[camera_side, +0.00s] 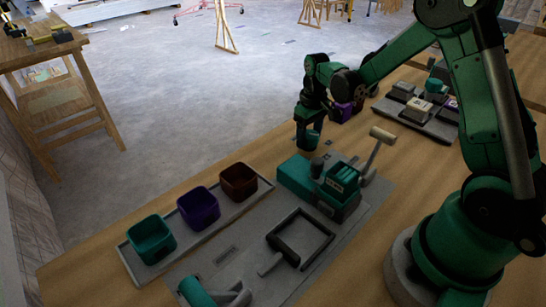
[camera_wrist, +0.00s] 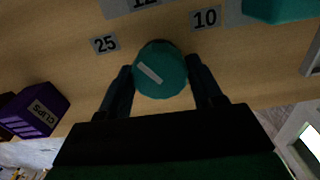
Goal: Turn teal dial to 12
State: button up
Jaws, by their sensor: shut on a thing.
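The teal dial (camera_wrist: 160,72) is round with a white pointer mark, seen from above in the wrist view. Its mark lies on a slant, its upper-left end nearer the 25 label (camera_wrist: 104,44). A 10 label (camera_wrist: 205,18) lies to the upper right, and a 12 label (camera_wrist: 146,3) is partly cut off at the top edge. My gripper (camera_wrist: 162,82) is shut on the dial, one finger on each side. In the side view the dial (camera_side: 307,138) shows at the table's far edge under my gripper (camera_side: 306,128), partly hidden by it.
A purple box labelled CLIPS (camera_wrist: 37,108) stands left of the gripper in the wrist view. In the side view, a teal block machine (camera_side: 340,184) and a mallet-like lever (camera_side: 378,145) stand close by. A tray (camera_side: 265,184) holds teal, purple and brown bins.

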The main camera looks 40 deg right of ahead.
aim_at(309, 134)
jog(key=m, duration=0.5)
jog(key=shift+m, duration=0.4)
dwell(0.4)
jog(key=o, duration=1.3)
jog(key=shift+c, duration=0.2)
jog(key=shift+r, duration=2.85)
jog(key=s+a+r+n+t, duration=0.6)
jog(key=s+a+r+t, duration=0.1)
jog(key=a, duration=0.4)
jog(key=shift+s+a, duration=0.25)
jog(key=shift+s, duration=0.45)
